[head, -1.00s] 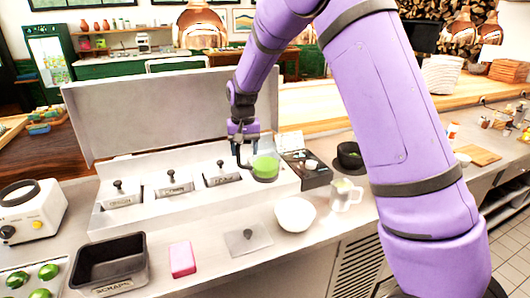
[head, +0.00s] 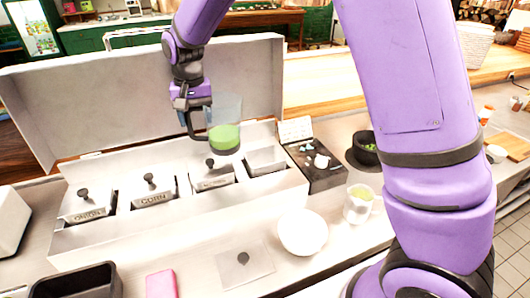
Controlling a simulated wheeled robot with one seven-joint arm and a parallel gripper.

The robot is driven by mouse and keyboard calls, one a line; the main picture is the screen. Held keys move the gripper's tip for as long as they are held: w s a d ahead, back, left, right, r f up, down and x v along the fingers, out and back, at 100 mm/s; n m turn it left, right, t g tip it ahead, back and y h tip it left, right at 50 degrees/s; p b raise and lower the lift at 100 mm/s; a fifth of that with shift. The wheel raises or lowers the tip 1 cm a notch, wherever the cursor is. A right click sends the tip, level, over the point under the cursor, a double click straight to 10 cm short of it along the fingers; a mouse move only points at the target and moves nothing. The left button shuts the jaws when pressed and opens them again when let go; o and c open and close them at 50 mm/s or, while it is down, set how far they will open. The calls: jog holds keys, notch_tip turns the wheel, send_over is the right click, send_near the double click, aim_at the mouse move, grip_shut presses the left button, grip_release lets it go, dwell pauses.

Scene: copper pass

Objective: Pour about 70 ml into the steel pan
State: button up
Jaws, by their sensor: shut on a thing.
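My gripper (head: 191,103) is shut on the dark handle of a clear jug (head: 227,107). The jug holds green liquid (head: 224,138) in its lower part and looks about upright. It hangs in the air above the counter unit, in front of its raised back panel. A steel pan (head: 267,162) sits uncovered at the right end of the row in the unit, below and right of the jug. Its inside is hard to make out. Lidded pans to its left include the onion pan (head: 88,207) and the corn pan (head: 153,190).
A loose lid (head: 243,262) lies on the counter in front, beside a white bowl (head: 302,232). A pink block (head: 161,284) and black tin (head: 75,283) are front left.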

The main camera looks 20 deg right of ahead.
aim_at(238, 110)
jog(key=shift+d, duration=0.2)
jog(key=shift+s+d+r+y, duration=0.15)
jog(key=shift+d+y, duration=0.55)
jog(key=shift+y, duration=0.5)
jog(key=shift+d+t+y, duration=0.3)
jog(key=shift+d+y, duration=0.45)
jog(key=shift+y, duration=0.15)
jog(key=d+y, duration=0.1)
jog(key=d, duration=0.1)
jog(key=y, duration=0.1)
jog(key=shift+s+d+r+y, duration=0.25)
jog(key=shift+d+r+y, duration=0.05)
jog(key=shift+d+r, duration=0.1)
jog(key=shift+s+d+r+t+y, duration=0.15)
jog(key=shift+d+t+y, duration=0.15)
jog(key=shift+d+y, duration=0.85)
jog(key=shift+s+d+f+y, duration=0.1)
jog(key=shift+d+y, duration=0.25)
jog(key=shift+y, duration=0.35)
jog(key=shift+d+f+y, duration=0.1)
jog(key=shift+d+y, duration=0.25)
jog(key=shift+y, duration=0.3)
jog(key=shift+d+f+y, duration=0.1)
jog(key=shift+d+y, duration=0.25)
jog(key=shift+y, duration=0.15)
jog(key=shift+d+f+y+p, duration=0.25)
jog(key=shift+f+y+p, duration=0.05)
jog(key=shift+f, duration=0.05)
jog(key=shift+a, duration=0.55)
